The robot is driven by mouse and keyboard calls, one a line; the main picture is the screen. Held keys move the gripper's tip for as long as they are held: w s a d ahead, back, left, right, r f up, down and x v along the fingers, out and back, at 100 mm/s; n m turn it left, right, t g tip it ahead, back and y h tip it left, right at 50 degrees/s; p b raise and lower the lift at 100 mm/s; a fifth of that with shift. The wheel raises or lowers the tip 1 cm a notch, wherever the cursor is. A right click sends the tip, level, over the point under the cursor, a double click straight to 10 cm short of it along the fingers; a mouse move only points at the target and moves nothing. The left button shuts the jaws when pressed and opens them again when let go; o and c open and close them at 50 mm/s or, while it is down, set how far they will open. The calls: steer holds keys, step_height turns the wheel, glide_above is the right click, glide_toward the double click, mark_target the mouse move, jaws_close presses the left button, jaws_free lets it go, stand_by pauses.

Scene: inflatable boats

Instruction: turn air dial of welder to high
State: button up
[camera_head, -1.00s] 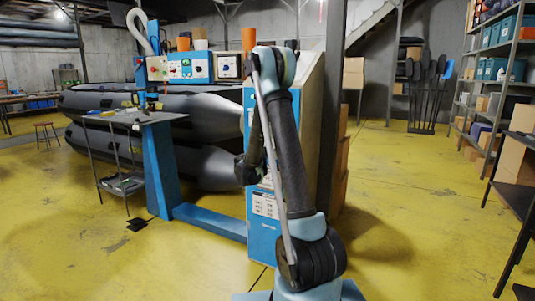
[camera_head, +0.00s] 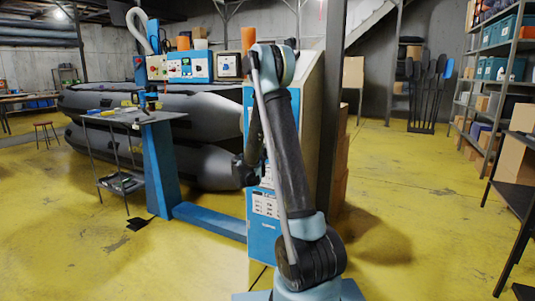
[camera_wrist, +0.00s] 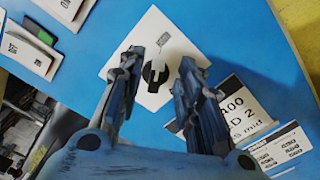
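The welder is a blue machine; its tall cabinet (camera_head: 262,236) stands in front of me in the head view, partly hidden by my arm. In the wrist view a black dial (camera_wrist: 155,75) sits on a white diamond-shaped plate (camera_wrist: 176,28) on the blue panel (camera_wrist: 235,25). A small grey label is on the plate above the dial. My gripper (camera_wrist: 158,72) is open, with one finger to the left of the dial and one to the right. Gaps show between the fingers and the dial. In the head view my gripper is mostly hidden behind my arm.
White labels with black print (camera_wrist: 237,108) lie right of the dial, and more plates (camera_wrist: 30,45) are at the upper left. In the head view a worktable (camera_head: 128,117) and grey inflatable boats (camera_head: 195,108) stand left. Shelves (camera_head: 490,95) stand right. Yellow floor between is clear.

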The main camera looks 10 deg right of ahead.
steer(key=v, duration=1)
steer(key=shift+s, duration=0.1)
steer(key=s+d+f+m+g+y, duration=0.15)
steer(key=s+d+m+g, duration=0.35)
steer(key=s, duration=0.5)
steer(key=s+d+m+g+y, duration=0.2)
steer(key=s+d+m+g, duration=0.15)
steer(key=s+d, duration=0.55)
steer(key=s+a+f+m+g+y, duration=0.1)
steer(key=s+a+f+m+y, duration=0.1)
steer(key=s, duration=0.6)
steer(key=s+a+f+m+g+y, duration=0.1)
steer(key=s+a+f+m+y, duration=0.1)
steer(key=s, duration=0.7)
steer(key=s+a+f+m+g+y, duration=0.2)
steer(key=s+a+f+m+y, duration=0.1)
steer(key=s, duration=0.6)
steer(key=shift+s+a+f+m, duration=0.2)
steer(key=shift+a+f+m, duration=0.3)
steer(key=shift+a, duration=0.2)
